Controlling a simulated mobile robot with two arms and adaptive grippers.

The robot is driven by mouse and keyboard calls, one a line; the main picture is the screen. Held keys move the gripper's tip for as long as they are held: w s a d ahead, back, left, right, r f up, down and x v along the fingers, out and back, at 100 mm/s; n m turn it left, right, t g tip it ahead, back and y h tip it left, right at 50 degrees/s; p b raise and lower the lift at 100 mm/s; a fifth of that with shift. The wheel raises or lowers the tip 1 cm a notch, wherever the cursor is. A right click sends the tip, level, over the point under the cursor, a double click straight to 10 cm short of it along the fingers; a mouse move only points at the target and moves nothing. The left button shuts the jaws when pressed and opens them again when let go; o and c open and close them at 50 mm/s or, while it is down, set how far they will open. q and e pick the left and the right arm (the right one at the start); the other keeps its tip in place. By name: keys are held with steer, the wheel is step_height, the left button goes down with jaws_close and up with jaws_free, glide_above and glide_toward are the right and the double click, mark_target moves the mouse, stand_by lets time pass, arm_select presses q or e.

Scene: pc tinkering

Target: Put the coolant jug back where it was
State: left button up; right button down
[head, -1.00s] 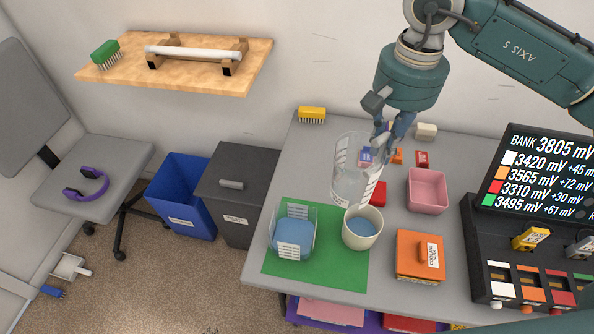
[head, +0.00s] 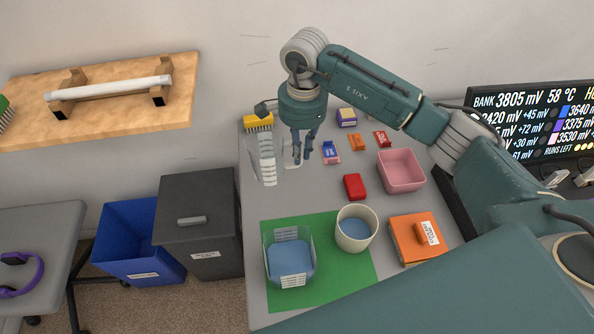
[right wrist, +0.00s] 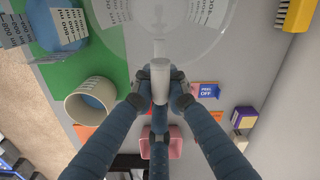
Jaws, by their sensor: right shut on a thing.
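The clear coolant jug (head: 264,158) with white scale markings is over the back left corner of the table in the head view. It looks roughly upright; I cannot tell whether its base touches the table. My right gripper (head: 302,158) is shut on its handle. In the right wrist view the fingers (right wrist: 160,88) close on the pale handle, and the clear jug body (right wrist: 105,12) spreads across the top. My left gripper is not in view.
A yellow brush (head: 258,122) lies close behind the jug. A clear blue-filled container (head: 290,264) and beige cup (head: 356,230) stand on a green mat (head: 345,290). A red block (head: 355,187), pink bin (head: 401,171) and orange box (head: 412,240) are right. Grey table (head: 270,200) lies bare in front.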

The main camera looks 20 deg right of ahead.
step_height(320, 180, down, 5)
steer(key=shift+a+r+p, duration=0.15)
steer(key=shift+r+p, duration=0.05)
steer(key=shift+p, duration=0.1)
steer(key=shift+f, duration=0.5)
step_height(320, 180, down, 3)
steer(key=shift+f+p, duration=0.2)
steer(key=shift+p, duration=0.3)
steer(key=shift+w+f, duration=0.1)
steer(key=shift+f, duration=0.1)
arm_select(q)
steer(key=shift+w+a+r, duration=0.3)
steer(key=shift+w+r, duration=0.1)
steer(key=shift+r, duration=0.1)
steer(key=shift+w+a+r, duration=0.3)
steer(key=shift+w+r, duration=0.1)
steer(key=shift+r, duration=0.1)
arm_select(e)
steer(key=shift+f, duration=0.1)
steer(key=c, duration=1.7)
jaws_free()
steer(key=shift+c, duration=0.2)
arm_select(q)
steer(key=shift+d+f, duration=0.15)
